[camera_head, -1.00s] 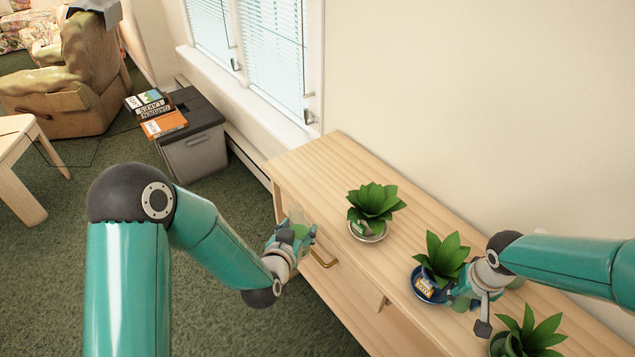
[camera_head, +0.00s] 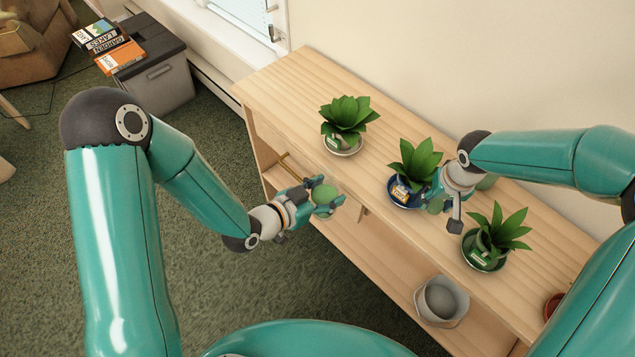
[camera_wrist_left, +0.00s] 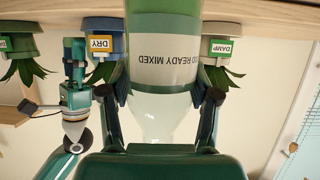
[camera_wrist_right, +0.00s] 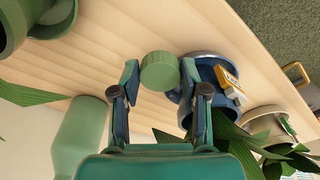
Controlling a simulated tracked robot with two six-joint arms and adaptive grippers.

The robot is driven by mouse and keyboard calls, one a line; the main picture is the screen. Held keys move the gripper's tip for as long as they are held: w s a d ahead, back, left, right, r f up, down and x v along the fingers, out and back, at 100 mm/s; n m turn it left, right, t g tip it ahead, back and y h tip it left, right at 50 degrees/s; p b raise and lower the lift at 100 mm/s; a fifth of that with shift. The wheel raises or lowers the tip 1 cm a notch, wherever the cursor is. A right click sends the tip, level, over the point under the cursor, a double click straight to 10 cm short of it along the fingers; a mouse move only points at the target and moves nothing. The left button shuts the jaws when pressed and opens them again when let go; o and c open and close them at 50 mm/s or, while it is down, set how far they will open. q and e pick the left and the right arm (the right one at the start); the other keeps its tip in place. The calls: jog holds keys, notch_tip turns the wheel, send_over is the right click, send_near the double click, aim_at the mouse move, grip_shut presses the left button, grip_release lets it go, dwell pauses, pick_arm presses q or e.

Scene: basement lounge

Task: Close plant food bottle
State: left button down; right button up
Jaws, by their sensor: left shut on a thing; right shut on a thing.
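My left gripper (camera_head: 325,198) is shut on a bottle, in front of the cabinet's front edge. In the left wrist view, which is upside down, the bottle (camera_wrist_left: 160,105) has a clear, tapering end, a white label reading "READY MIXED" and green beyond it. No cap shows on it there. My right gripper (camera_wrist_right: 158,85) is shut on a round green ribbed cap (camera_wrist_right: 160,71), above the cabinet top beside the blue pot. The cap also shows in the head view (camera_head: 437,203). The cap and the held bottle are apart.
On the wooden cabinet top (camera_head: 285,85) stand a pale-pot plant (camera_head: 345,116), a blue-pot plant (camera_head: 405,192) labelled DRY and a green-pot plant (camera_head: 483,254). Another green bottle (camera_wrist_right: 78,133) stands behind my right gripper. A pale pot (camera_head: 441,300) sits on the lower shelf.

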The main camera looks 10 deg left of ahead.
jog(key=shift+w, duration=0.1)
jog(key=r+n, duration=0.1)
jog(key=w+d+r+n, duration=0.1)
jog(key=r, duration=0.1)
jog(key=w+r+n, duration=0.1)
jog(key=shift+w+d+r, duration=0.1)
jog(key=shift+d+r, duration=0.25)
jog(key=a+r, duration=0.1)
jog(key=w+a+r+n, duration=0.1)
jog(key=shift+a+r, duration=0.15)
jog(key=shift+r, duration=0.15)
notch_tip(320, 180, up, 10)
send_over(326, 172)
jog(key=shift+s+r+n+y, duration=0.2)
jog(key=shift+n+y, duration=0.1)
jog(key=shift+n, duration=0.1)
jog(key=shift+f, duration=0.15)
jog(key=shift+f, duration=1.9)
